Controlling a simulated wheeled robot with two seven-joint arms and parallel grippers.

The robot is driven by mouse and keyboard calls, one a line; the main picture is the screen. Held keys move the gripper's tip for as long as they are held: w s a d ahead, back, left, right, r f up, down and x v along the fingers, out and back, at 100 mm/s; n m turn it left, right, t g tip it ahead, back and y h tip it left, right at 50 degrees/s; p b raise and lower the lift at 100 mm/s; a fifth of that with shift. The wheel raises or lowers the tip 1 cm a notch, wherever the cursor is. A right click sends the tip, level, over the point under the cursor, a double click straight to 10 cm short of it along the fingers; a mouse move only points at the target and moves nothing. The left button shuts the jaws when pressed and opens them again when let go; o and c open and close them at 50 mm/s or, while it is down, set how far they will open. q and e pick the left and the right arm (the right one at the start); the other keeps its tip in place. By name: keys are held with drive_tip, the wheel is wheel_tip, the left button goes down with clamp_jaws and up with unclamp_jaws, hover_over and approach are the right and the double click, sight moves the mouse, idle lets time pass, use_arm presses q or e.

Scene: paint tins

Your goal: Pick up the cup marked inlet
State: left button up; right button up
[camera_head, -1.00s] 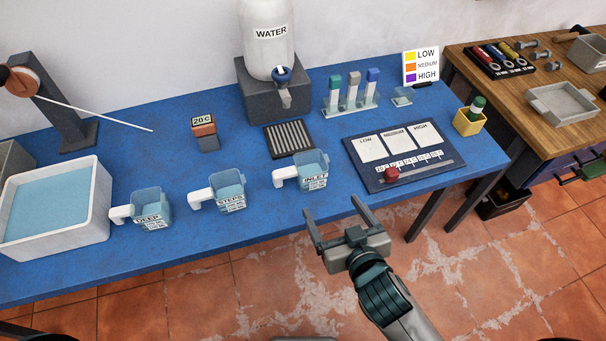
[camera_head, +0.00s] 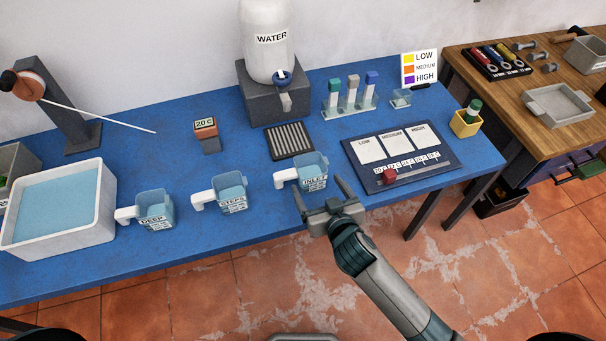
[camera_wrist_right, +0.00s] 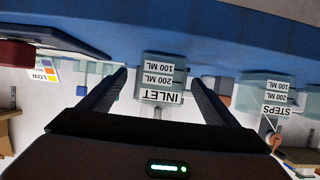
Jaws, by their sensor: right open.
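The inlet cup (camera_head: 313,176) is a clear bluish square cup with a white handle pointing left, upright on the blue table. My right gripper (camera_head: 318,195) is open at the table's front edge, just in front of the inlet cup, with its fingers pointing at it. In the right wrist view, which is upside down, the inlet cup (camera_wrist_right: 161,84) appears between and beyond the two fingers of the open gripper (camera_wrist_right: 160,85). I cannot tell whether the fingers flank it. The steps cup (camera_head: 232,194) and the deep cup (camera_head: 155,211) stand to its left. My left gripper is not in view.
A white tub of water (camera_head: 62,246) stands at the left. A water dispenser (camera_head: 268,45) with a dark grille (camera_head: 289,141) is behind the cups. A dark chart board (camera_head: 400,158) with a red block (camera_head: 389,175) lies right of the inlet cup.

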sight(316, 184)
drive_tip(key=shift+x, duration=0.85)
drive_tip(key=shift+w, duration=0.1)
drive_tip(key=shift+w+a+f+p, duration=0.2)
drive_tip(key=shift+w+a+p, duration=0.05)
drive_tip(key=shift+w+p, duration=0.3)
drive_tip(key=p+x, duration=0.1)
drive_tip(key=x, duration=0.1)
drive_tip(key=shift+w+a+f, duration=0.15)
drive_tip(key=shift+w+f, duration=0.05)
drive_tip(key=shift+f, duration=0.05)
drive_tip(key=shift+w+a+f, duration=0.15)
drive_tip(key=shift+w+f, duration=0.15)
drive_tip(key=shift+w, duration=0.2)
drive_tip(key=c, duration=1.2)
drive_tip(key=shift+r, duration=0.2)
